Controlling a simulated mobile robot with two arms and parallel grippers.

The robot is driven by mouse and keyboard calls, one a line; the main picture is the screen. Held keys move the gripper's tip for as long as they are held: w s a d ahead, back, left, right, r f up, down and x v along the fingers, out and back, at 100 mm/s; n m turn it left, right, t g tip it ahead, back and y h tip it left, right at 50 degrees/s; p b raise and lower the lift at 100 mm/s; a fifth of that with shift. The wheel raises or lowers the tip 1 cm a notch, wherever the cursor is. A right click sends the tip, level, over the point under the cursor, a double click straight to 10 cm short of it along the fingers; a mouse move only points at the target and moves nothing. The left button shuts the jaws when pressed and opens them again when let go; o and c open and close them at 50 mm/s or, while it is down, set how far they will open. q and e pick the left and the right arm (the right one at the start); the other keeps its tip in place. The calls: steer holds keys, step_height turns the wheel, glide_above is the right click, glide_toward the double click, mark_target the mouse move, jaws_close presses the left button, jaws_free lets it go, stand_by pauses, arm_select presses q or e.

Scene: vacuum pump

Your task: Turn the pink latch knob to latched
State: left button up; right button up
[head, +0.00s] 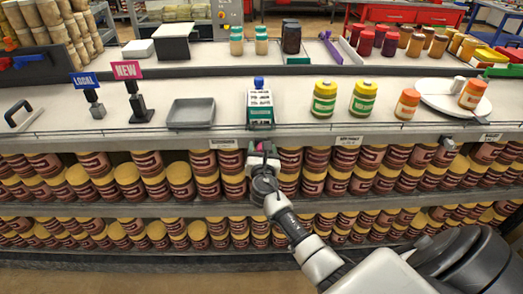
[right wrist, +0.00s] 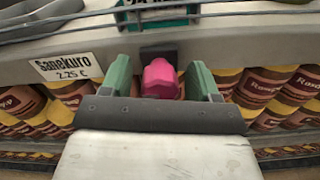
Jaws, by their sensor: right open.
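The pink latch knob (right wrist: 160,80) shows in the right wrist view, in front of a dark plate (right wrist: 158,50) on the shelf's front edge. My right gripper (head: 264,160) reaches up to the shelf edge in the head view. In the right wrist view its green fingers stand open, one on each side of the knob, with a gap visible on both sides. The knob is mostly hidden by the gripper in the head view. I cannot tell from its look whether it is latched. My left gripper is not in view.
A green and white device with a blue top (head: 260,105) stands on the shelf above the knob. A grey tray (head: 191,112) is to its left and yellow-green jars (head: 324,99) to its right. A wire rail (right wrist: 80,18) runs along the edge. Jars fill the shelves below.

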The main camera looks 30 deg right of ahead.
steer(key=c, duration=0.9)
steer(key=m+b, duration=0.2)
steer(key=m, duration=0.1)
steer(key=shift+f+m, duration=0.2)
steer(key=shift+m, duration=0.1)
steer(key=m+b, duration=0.3)
steer(key=m, duration=0.2)
steer(key=shift+m, duration=0.3)
steer(key=m+b, duration=0.3)
steer(key=m, duration=0.2)
steer(key=shift+f, duration=0.1)
steer(key=shift+m+b, duration=0.7)
steer(key=shift+m, duration=1.2)
